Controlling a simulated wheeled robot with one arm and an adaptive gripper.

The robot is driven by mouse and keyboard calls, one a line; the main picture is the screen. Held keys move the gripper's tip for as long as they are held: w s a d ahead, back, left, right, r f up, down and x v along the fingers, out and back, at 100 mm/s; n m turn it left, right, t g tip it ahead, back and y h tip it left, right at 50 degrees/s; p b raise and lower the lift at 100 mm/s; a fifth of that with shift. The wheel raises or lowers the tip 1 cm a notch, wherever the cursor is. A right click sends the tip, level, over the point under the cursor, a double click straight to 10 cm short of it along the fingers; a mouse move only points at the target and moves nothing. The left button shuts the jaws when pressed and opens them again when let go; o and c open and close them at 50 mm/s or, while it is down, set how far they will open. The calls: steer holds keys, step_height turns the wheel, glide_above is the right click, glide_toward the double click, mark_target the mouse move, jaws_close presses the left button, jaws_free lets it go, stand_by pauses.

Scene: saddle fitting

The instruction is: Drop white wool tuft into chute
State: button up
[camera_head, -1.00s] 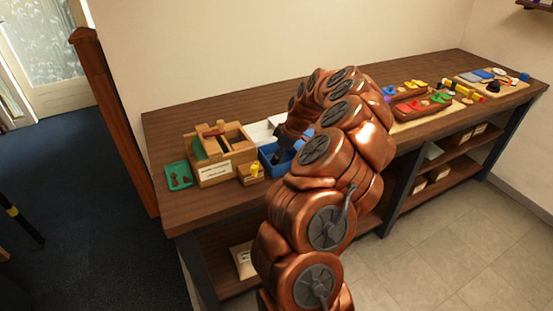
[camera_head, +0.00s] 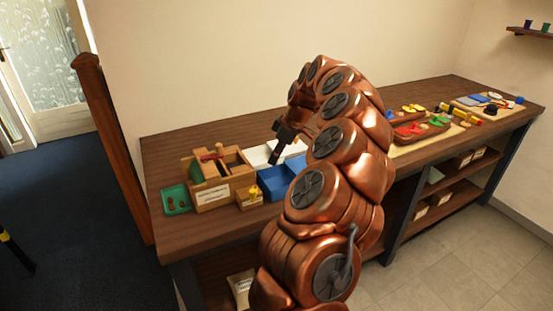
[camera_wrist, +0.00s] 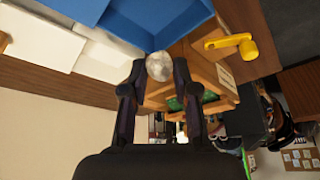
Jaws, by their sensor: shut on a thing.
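My gripper (camera_head: 274,156) is above the back of the blue bin (camera_head: 274,184) in the head view. In the wrist view its two fingers (camera_wrist: 158,72) are shut on a pale, rounded wool tuft (camera_wrist: 159,66). The tuft is too small to make out in the head view. A labelled wooden box (camera_head: 213,194) with an open top stands left of the blue bin; I cannot tell whether it is the chute. The wooden box also shows beyond the tuft in the wrist view (camera_wrist: 204,72).
White trays (camera_head: 258,156) lie behind the blue bin. Red trays and tools occupy the bench's right part.

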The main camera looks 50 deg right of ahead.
steer(key=shift+w+r+p, duration=0.3)
steer(key=shift+r+p, duration=0.05)
steer(key=w+a+r+p, duration=0.5)
steer(key=w+r+p, duration=0.1)
steer(key=w, duration=0.5)
steer(key=shift+a+f+p, duration=0.15)
steer(key=shift+f+p, duration=0.3)
steer(key=shift+f, duration=2.5)
steer(key=o, duration=1)
